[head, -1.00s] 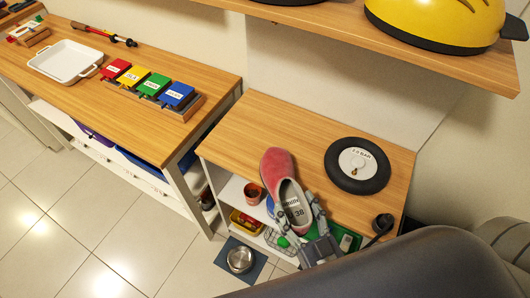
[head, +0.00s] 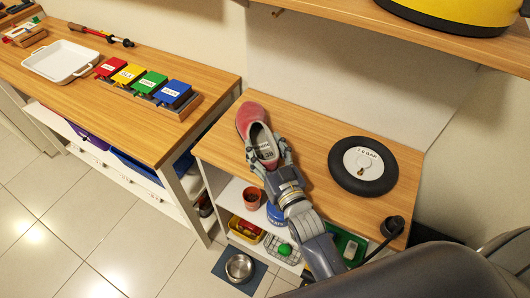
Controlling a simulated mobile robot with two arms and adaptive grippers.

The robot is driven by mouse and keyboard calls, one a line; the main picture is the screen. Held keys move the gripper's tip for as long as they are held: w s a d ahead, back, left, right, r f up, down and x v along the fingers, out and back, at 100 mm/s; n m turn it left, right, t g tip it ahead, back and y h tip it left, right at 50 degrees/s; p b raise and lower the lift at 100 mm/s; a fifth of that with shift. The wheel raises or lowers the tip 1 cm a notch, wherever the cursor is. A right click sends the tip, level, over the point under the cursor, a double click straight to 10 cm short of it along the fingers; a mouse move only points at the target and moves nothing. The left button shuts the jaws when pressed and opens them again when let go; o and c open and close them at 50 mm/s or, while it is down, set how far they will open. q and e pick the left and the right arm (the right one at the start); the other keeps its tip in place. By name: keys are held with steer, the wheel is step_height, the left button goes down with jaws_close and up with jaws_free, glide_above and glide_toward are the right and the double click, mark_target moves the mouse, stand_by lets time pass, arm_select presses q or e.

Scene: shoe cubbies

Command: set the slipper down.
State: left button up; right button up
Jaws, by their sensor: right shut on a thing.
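A red slipper (head: 253,118) with a grey inside and a light insole label is at the left end of the small wooden-topped shelf unit (head: 318,132) in the head view. Its toe points away, toward the wall. My right gripper (head: 271,158) is shut on the heel end of the slipper, with a finger on each side. The slipper is over the top, near its left front edge; I cannot tell whether its sole touches the wood. My left gripper is not in view.
A black disc with a white centre (head: 362,166) lies right of the slipper. Lower shelves hold a terracotta pot (head: 252,197) and a yellow bin (head: 245,229). A metal bowl (head: 239,267) is on the floor. An upper shelf (head: 430,35) overhangs. Wood between slipper and disc is clear.

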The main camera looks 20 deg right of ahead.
steer(key=shift+f, duration=0.45)
steer(key=shift+s+r, duration=0.15)
steer(key=o, duration=1)
steer(key=shift+c, duration=0.2)
steer(key=shift+o, duration=0.9)
